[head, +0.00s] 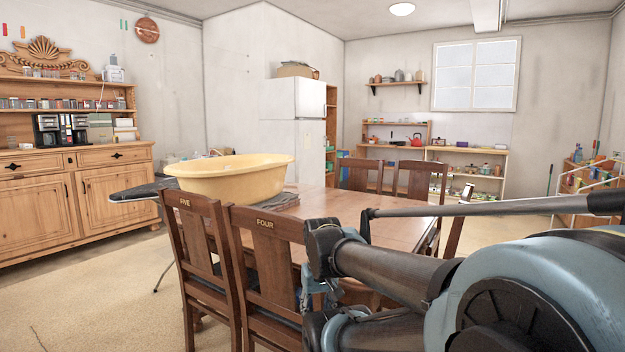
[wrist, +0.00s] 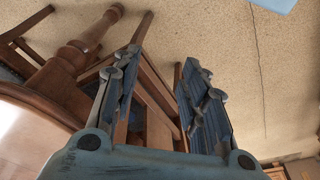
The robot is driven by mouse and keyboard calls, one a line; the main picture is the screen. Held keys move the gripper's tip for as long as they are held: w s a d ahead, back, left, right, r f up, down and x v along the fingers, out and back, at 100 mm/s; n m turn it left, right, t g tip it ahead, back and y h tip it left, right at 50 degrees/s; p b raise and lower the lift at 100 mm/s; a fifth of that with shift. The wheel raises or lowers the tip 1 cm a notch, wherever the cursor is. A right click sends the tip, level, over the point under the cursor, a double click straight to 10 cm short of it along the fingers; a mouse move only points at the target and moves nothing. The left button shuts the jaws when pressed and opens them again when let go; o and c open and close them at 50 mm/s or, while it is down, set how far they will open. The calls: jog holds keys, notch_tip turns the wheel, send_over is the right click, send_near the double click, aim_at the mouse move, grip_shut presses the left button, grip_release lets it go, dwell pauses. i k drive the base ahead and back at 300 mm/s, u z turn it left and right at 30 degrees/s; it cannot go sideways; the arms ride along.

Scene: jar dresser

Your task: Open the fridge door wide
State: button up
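The white fridge (head: 309,150) stands at the back, near the room's corner, in the head view. It has an upper and a lower section, and its doors look shut. Its lower part is partly hidden behind the yellow tub and the table. My gripper (head: 318,290) shows only in part in the head view, low beside the chairs and far from the fridge. In the wrist view, the two fingers of my gripper (wrist: 162,60) are spread apart with nothing held between them. The wrist view does not show the fridge.
A wooden table (head: 335,208) with several chairs, such as the FOUR chair (head: 265,255), stands between me and the fridge. A yellow tub (head: 225,182) sits in front of the fridge from here. A wooden dresser (head: 70,195) stands left. Open floor (head: 100,290) lies left of the chairs.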

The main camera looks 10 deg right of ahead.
aim_at(311, 138)
jog(key=z, duration=2.1)
jog(key=i, duration=4.8)
jog(key=u, duration=0.05)
